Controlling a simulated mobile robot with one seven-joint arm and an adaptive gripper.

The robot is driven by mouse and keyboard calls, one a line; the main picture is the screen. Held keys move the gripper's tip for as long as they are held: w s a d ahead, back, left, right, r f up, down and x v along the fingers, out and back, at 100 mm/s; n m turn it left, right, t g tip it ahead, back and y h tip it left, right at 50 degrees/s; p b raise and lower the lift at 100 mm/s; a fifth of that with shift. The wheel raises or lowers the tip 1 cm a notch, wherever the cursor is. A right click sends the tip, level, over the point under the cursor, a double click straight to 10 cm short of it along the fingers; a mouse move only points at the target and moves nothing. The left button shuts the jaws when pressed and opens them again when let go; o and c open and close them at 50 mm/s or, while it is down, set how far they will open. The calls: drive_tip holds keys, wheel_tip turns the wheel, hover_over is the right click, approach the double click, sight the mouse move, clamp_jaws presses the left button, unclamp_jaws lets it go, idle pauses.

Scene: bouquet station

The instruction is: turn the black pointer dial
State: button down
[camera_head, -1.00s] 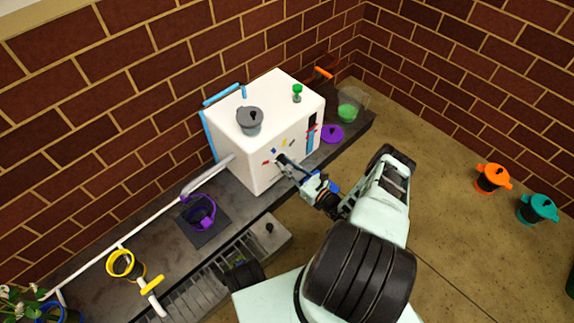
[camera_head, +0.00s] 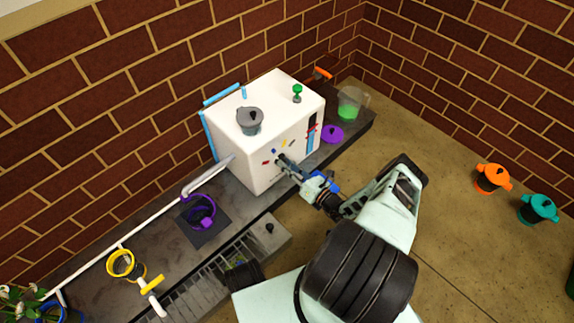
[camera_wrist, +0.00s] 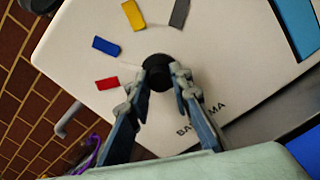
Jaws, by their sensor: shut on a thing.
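The black pointer dial (camera_wrist: 157,72) sits on the front face of the white box-shaped machine (camera_head: 256,155). Colored marks fan around it in the wrist view: red (camera_wrist: 107,83), blue (camera_wrist: 106,46), yellow (camera_wrist: 133,14) and grey (camera_wrist: 180,12). My gripper (camera_wrist: 157,88) is at the dial, with its two fingertips closed on either side of it. Part of the dial is hidden by the fingers, and its pointer direction cannot be made out. In the head view my gripper (camera_head: 287,165) reaches the machine's front from the right.
A grey pot (camera_head: 250,121) and a green knob (camera_head: 297,93) are on the machine's top. A purple cup (camera_head: 202,212) stands on a dark pad on the counter. A clear jug with green contents (camera_head: 349,107) and a purple lid (camera_head: 333,134) are to the right.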

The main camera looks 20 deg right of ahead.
drive_tip(key=shift+s+m, duration=0.1)
drive_tip(key=shift+m, duration=9)
drive_tip(key=shift+d, duration=0.1)
drive_tip(key=c, duration=1.7)
unclamp_jaws()
drive_tip(key=shift+c, duration=0.2)
drive_tip(key=v, duration=1.2)
